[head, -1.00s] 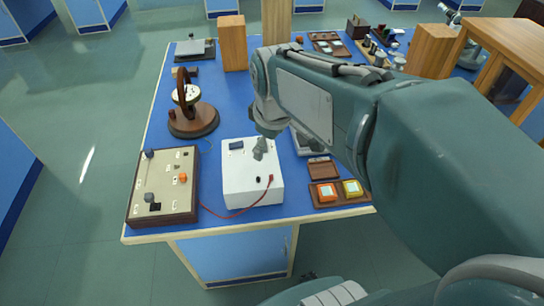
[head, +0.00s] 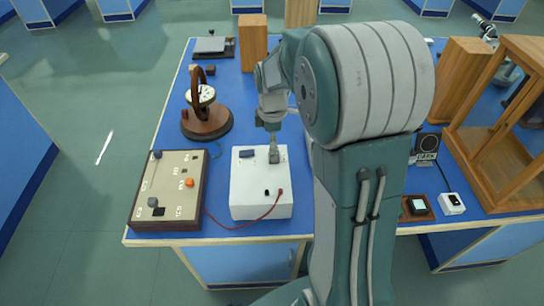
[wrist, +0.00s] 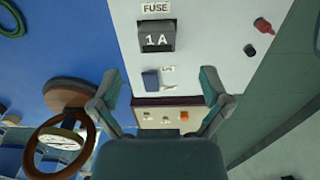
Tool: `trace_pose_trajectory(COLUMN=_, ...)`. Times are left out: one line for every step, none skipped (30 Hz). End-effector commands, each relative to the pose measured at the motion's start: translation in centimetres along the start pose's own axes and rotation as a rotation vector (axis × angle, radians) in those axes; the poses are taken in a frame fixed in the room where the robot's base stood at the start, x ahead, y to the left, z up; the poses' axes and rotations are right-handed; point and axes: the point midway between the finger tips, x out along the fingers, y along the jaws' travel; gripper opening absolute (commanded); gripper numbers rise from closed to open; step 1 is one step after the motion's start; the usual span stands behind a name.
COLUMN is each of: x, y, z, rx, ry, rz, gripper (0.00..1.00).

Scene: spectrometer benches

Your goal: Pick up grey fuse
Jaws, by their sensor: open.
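The grey fuse (wrist: 157,37) is a dark grey block marked 1A. It sits under a FUSE label on the white box, at the upper middle of the wrist view. The white box (head: 259,194) stands near the table's front edge in the head view. My gripper (wrist: 160,80) is open, its fingers wide apart, with nothing between them touching. The fuse lies beyond the fingertips in the wrist view. In the head view my gripper (head: 274,156) is over the back right part of the box and hides the fuse there.
A blue switch (wrist: 151,80) and a red plug (wrist: 263,25) are on the box. A red wire runs to a beige control panel (head: 167,190) on the left. A round dial instrument (head: 206,118) stands behind. My arm hides much of the table's right side.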

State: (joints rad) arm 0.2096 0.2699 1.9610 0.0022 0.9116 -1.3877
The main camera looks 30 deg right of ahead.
Motion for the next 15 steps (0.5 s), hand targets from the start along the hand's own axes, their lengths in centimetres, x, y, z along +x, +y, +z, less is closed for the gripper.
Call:
trace_pose_trajectory(x=0.4, y=0.0, z=0.1, rx=0.001, ry=0.0, rz=-0.001, gripper=0.97)
trace_pose_trajectory(x=0.6, y=0.0, z=0.1, rx=0.002, ry=0.0, rz=-0.002, gripper=0.97)
trace_pose_trajectory(x=1.0, y=0.0, z=0.1, rx=0.002, ry=0.0, rz=-0.003, gripper=0.97)
trace_pose_trajectory(x=1.4, y=0.0, z=0.1, rx=0.002, ry=-0.001, rz=-0.003, gripper=0.97)
trace_pose_trajectory(x=1.8, y=0.0, z=0.1, rx=0.002, ry=-0.001, rz=-0.003, gripper=0.97)
trace_pose_trajectory(x=2.5, y=0.0, z=0.0, rx=0.002, ry=-0.002, rz=-0.003, gripper=0.97)
trace_pose_trajectory(x=3.0, y=0.1, z=0.0, rx=0.002, ry=-0.002, rz=-0.003, gripper=0.97)
trace_pose_trajectory(x=3.5, y=0.1, z=0.0, rx=0.002, ry=-0.003, rz=-0.003, gripper=0.97)
trace_pose_trajectory(x=4.1, y=0.1, z=0.0, rx=0.002, ry=-0.002, rz=-0.003, gripper=0.97)
trace_pose_trajectory(x=4.5, y=0.1, z=0.0, rx=0.002, ry=-0.003, rz=-0.003, gripper=0.97)
trace_pose_trajectory(x=4.8, y=0.1, z=-0.1, rx=0.002, ry=-0.003, rz=-0.003, gripper=0.97)
trace_pose_trajectory(x=5.1, y=0.1, z=-0.1, rx=0.002, ry=-0.003, rz=-0.001, gripper=0.97)
trace_pose_trajectory(x=5.3, y=0.1, z=-0.1, rx=0.002, ry=-0.003, rz=0.001, gripper=0.97)
trace_pose_trajectory(x=5.4, y=0.1, z=-0.1, rx=0.002, ry=-0.002, rz=0.001, gripper=0.97)
trace_pose_trajectory(x=5.5, y=0.1, z=-0.1, rx=0.002, ry=-0.002, rz=0.001, gripper=0.97)
